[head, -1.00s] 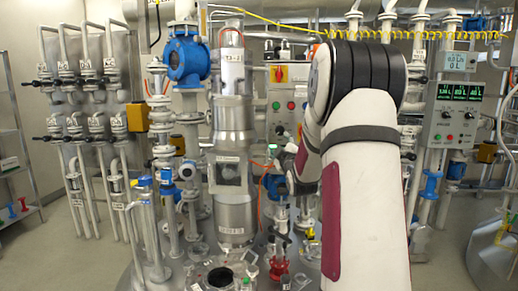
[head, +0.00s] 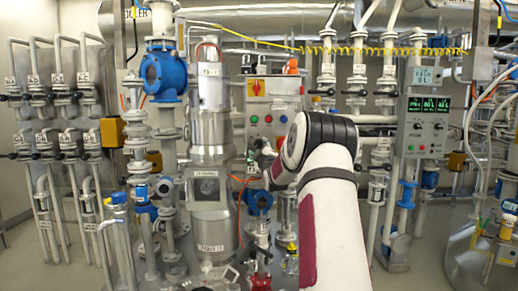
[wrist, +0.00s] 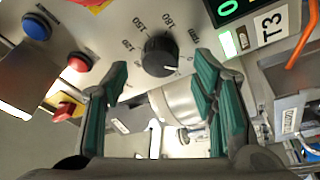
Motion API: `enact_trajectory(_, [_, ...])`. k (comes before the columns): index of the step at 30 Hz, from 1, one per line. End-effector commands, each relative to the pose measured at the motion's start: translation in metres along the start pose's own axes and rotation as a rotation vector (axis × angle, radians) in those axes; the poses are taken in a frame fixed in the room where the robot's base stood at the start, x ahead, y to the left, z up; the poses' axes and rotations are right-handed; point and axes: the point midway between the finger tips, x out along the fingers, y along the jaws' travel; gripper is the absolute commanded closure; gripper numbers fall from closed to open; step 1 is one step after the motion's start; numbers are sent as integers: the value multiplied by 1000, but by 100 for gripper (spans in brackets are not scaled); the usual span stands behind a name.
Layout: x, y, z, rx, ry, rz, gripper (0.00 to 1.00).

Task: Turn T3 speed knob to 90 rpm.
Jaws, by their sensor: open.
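The black round speed knob (wrist: 160,54) sits on a grey panel in the wrist view, with 120, 150 and 180 readable around its dial. A small pale mark shows at the knob's lower right edge. The T3 label (wrist: 270,27) is to the right of the knob. My gripper (wrist: 160,72) is open, its green-padded fingers on either side below the knob, with nothing between them. In the head view my gripper (head: 262,160) is small and partly hidden by my arm, just below the control panel (head: 285,92). The knob cannot be made out there.
A blue button (wrist: 36,28), a red button (wrist: 79,62) and a red switch (wrist: 65,110) lie left of the fingers. A green display (wrist: 229,8) is at top right. Steel vessel (head: 211,110) and pipework stand close beside the panel.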

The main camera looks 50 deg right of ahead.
Motion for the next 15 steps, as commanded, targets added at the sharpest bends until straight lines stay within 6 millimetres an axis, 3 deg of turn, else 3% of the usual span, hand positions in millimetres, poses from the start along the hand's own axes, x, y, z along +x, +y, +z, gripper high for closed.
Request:
enact_trajectory(6, [17, -1, 0, 1, 0, 0, 47])
enact_trajectory(15, [20, 0, 0, 1, 0, -1, 47])
